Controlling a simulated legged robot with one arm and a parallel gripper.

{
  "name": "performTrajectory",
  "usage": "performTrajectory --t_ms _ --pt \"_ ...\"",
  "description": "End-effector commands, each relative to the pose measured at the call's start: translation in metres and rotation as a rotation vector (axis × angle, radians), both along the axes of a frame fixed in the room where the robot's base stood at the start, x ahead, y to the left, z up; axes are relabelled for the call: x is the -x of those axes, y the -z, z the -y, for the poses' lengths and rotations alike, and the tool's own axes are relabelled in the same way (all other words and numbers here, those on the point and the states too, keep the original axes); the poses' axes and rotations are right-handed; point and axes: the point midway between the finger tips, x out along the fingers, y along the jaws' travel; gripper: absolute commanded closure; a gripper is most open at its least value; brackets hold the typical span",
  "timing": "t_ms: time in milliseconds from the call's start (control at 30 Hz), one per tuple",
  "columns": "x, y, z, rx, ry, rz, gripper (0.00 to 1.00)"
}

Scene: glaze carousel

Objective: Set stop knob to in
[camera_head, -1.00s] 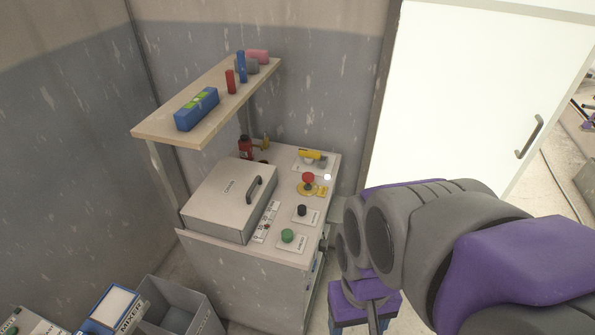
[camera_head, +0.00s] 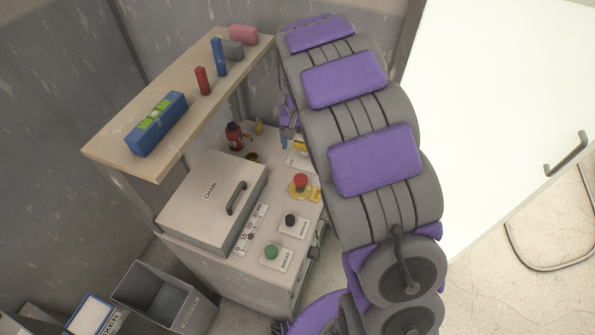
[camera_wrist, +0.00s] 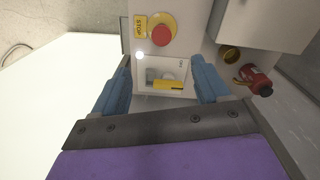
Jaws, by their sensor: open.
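The stop knob (camera_head: 300,181) is a red mushroom button on a round yellow base on top of the cabinet. It also shows in the wrist view (camera_wrist: 162,35), at the top, beside a yellow STOP label (camera_wrist: 140,27). I cannot tell whether it is pressed in or out. My gripper (camera_wrist: 163,82) is open, its two blue fingers apart with nothing held. A yellow-handled switch (camera_wrist: 168,85) on a white plate shows between the fingers. The knob lies beyond the fingertips, apart from them. In the head view my arm covers most of the gripper and part of that switch.
On the cabinet are a black button (camera_head: 290,221), a green button (camera_head: 271,252), a grey lidded box (camera_head: 210,203) and a red bottle (camera_head: 234,135). A shelf (camera_head: 110,152) with blocks overhangs the left side. A white door (camera_head: 500,110) stands to the right.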

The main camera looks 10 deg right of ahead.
Motion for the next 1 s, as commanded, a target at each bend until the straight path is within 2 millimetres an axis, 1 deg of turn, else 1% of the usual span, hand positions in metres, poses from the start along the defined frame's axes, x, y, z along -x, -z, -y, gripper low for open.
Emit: performTrajectory --t_ms 33,133,267,367,633,1000 --pt "-0.008 0.005 0.003 -0.007 0.005 -0.002 0.25" --pt "-0.018 0.011 0.004 -0.014 0.007 0.004 0.25" --pt "-0.022 0.018 0.006 -0.019 0.009 0.007 0.25" --pt "-0.021 0.029 0.003 -0.016 0.009 0.003 0.25" --pt "-0.021 0.081 -0.004 -0.008 0.007 0.0 0.25" --pt "-0.021 0.153 0.005 -0.017 0.008 0.003 0.25"
